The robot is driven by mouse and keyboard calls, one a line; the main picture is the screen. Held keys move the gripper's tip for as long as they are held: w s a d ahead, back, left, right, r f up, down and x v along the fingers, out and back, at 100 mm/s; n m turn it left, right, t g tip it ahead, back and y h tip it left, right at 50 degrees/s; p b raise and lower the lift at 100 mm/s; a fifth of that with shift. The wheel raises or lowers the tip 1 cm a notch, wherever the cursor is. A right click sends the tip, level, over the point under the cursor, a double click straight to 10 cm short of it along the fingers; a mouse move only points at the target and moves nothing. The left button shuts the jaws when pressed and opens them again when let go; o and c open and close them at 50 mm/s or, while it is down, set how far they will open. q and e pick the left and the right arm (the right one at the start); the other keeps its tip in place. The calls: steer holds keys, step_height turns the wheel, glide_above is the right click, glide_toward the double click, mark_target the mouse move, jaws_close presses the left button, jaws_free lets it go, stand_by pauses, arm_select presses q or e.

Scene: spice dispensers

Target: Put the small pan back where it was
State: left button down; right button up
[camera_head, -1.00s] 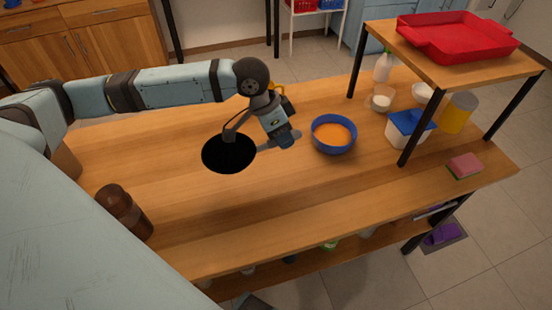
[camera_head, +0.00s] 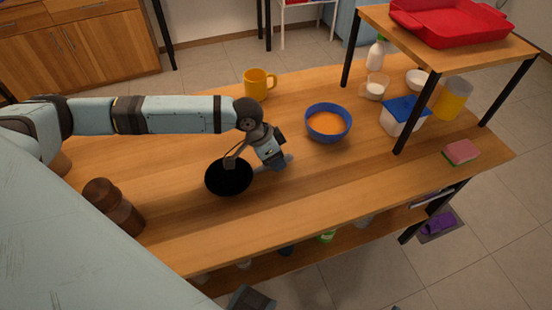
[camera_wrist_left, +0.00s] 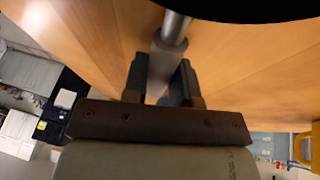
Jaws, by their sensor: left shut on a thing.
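The small pan (camera_head: 229,177) is black and round, with its handle pointing right in the head view. My left gripper (camera_head: 283,163) is shut on the pan's handle. In the left wrist view the grey handle (camera_wrist_left: 166,65) sits between the two fingers of my left gripper (camera_wrist_left: 163,80), and the black pan edge (camera_wrist_left: 235,8) is at the top. I cannot tell whether the pan touches the table or hangs just above it. A dark part at the bottom edge of the head view may be my right gripper, but its jaws cannot be made out.
A blue bowl (camera_head: 328,123) of orange contents stands right of the pan, and a yellow mug (camera_head: 259,84) behind. Brown wooden dispensers (camera_head: 113,206) stand at left. A shelf (camera_head: 440,48) with a red tray (camera_head: 447,22) rises at right. The table's front middle is clear.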

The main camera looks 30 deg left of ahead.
steer(key=shift+r, duration=0.15)
arm_select(q)
steer(key=c, duration=0.9)
jaws_free()
steer(key=shift+f, duration=0.1)
steer(key=p+v, duration=0.2)
steer(key=v, duration=1)
arm_select(e)
steer(key=shift+s+r, duration=0.1)
steer(key=shift+r, duration=0.1)
steer(key=shift+r, duration=0.1)
